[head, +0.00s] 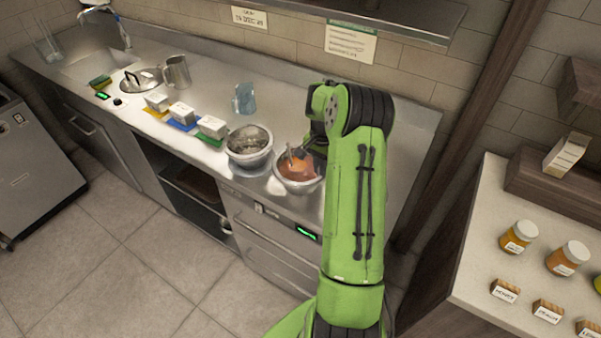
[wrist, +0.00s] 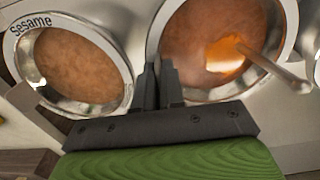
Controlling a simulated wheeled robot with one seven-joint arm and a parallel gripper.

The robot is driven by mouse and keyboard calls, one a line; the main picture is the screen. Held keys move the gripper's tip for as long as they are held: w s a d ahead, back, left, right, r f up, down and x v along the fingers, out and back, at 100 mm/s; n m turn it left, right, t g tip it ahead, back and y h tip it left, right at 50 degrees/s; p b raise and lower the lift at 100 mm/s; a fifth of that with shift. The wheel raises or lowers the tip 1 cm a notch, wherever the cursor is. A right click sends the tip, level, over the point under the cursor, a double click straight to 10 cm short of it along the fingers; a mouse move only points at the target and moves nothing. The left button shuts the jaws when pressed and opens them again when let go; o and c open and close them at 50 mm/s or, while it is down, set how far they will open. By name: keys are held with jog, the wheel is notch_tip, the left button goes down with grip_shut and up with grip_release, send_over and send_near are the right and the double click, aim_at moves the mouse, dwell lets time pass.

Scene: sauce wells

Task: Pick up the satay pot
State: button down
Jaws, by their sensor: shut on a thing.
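In the wrist view a metal pot of glossy orange sauce (wrist: 195,50), with a spoon in it, is at the right. No label shows on it; it appears to be the satay pot. The pot of orange sauce with a spoon also shows in the head view (head: 297,185), partly behind my arm. My gripper (wrist: 159,75) is shut at this pot's near left rim. A pot marked "Sesame" (wrist: 80,65), with brown sauce, is at the left, close beside the fingers. In the head view my arm hides the gripper. I cannot tell whether the pot is lifted.
Another metal bowl (head: 249,145) stands left of the orange-sauce pot on the steel counter (head: 290,110). Small white tubs (head: 181,112), a clear blue jug (head: 245,98) and a metal pitcher (head: 177,72) stand further left. A shelf (head: 400,20) hangs above. Jars (head: 519,237) stand on the right counter.

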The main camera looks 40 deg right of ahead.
jog(key=shift+w+r, duration=0.1)
dwell(0.6)
notch_tip(320, 180, up, 10)
jog(key=shift+d+r, duration=0.1)
jog(key=shift+f, duration=0.2)
dwell(0.3)
jog(key=f+b, duration=0.1)
jog(key=b, duration=0.1)
jog(key=f+b, duration=0.1)
jog(key=shift+s+d+t+b, duration=0.1)
jog(key=shift+s+t+b, duration=0.25)
jog(key=shift+t, duration=0.05)
jog(key=shift+r, duration=0.1)
